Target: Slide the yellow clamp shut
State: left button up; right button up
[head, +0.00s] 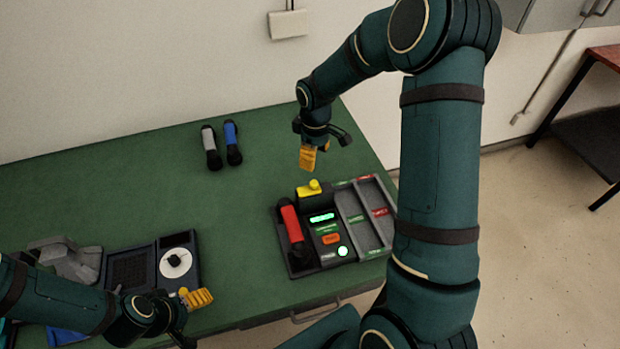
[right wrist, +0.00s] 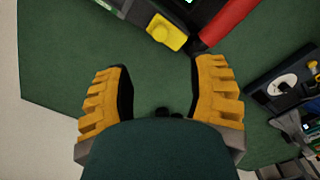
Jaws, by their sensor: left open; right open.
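The yellow clamp (head: 313,188) sits at the back edge of the dark phone console (head: 303,268), behind the green display. In the right wrist view the yellow clamp (right wrist: 168,34) shows at the top, beyond the fingertips. My right gripper (head: 309,158) is above the table behind the clamp, apart from it. In the right wrist view its yellow fingers (right wrist: 158,80) are spread wide with only green tabletop between them.
A red handset (head: 292,224) lies in the console's left side. A labelled tray (head: 348,203) adjoins it on the right. Grey (head: 211,147) and blue (head: 232,143) handsets lie at the back. A dial device (head: 194,239) stands front left. The table's middle is clear.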

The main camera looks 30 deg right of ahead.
aim_at(314, 182)
notch_tip(314, 182, down, 11)
jog(key=shift+w, duration=0.1)
dwell(0.3)
